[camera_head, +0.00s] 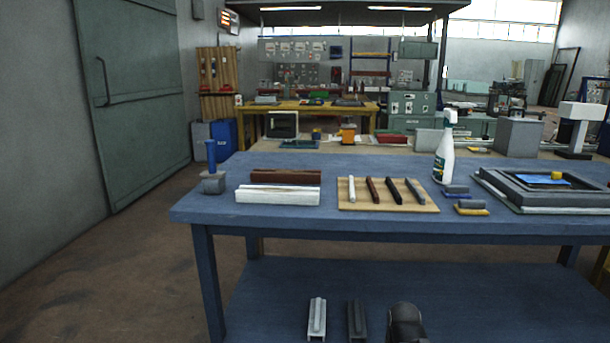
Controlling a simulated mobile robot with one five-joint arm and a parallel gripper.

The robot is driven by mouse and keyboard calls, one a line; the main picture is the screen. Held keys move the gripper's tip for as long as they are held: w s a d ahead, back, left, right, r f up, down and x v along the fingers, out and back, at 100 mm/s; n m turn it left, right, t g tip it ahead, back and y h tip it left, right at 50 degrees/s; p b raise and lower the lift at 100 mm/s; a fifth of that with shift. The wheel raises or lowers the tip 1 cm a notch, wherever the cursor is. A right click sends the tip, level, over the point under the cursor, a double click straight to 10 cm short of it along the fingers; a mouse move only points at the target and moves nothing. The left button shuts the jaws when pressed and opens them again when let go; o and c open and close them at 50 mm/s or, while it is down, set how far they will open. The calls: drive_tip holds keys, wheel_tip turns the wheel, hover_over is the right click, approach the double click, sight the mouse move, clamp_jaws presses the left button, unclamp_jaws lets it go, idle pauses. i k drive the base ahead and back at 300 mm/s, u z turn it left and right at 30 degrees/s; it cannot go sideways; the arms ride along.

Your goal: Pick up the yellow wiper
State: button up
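A small block with a yellow base and a dark grey top (471,208), which looks like the yellow wiper, lies near the front edge of the blue table (330,222), right of centre. A similar block with a blue base (456,192) lies just behind it. No gripper fingers show in this view. A dark rounded part at the bottom edge may belong to my arm.
A white spray bottle (443,150) stands behind the two blocks. A grey frame (500,182) lies to their right. A wooden board (425,207) with several bars lies to their left. White profiles (277,197) and a blue-handled tool (211,160) are further left.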

sight(464, 207)
drive_tip(key=u, duration=5.05)
drive_tip(key=i, duration=0.15)
drive_tip(key=z, duration=3.25)
drive_tip(key=k, duration=0.15)
drive_tip(key=u, duration=1.55)
drive_tip(key=k, duration=0.6)
drive_tip(key=z, duration=0.8)
drive_tip(key=k, duration=0.95)
drive_tip(key=z, duration=1.2)
drive_tip(key=i, duration=1.9)
drive_tip(key=u, duration=0.4)
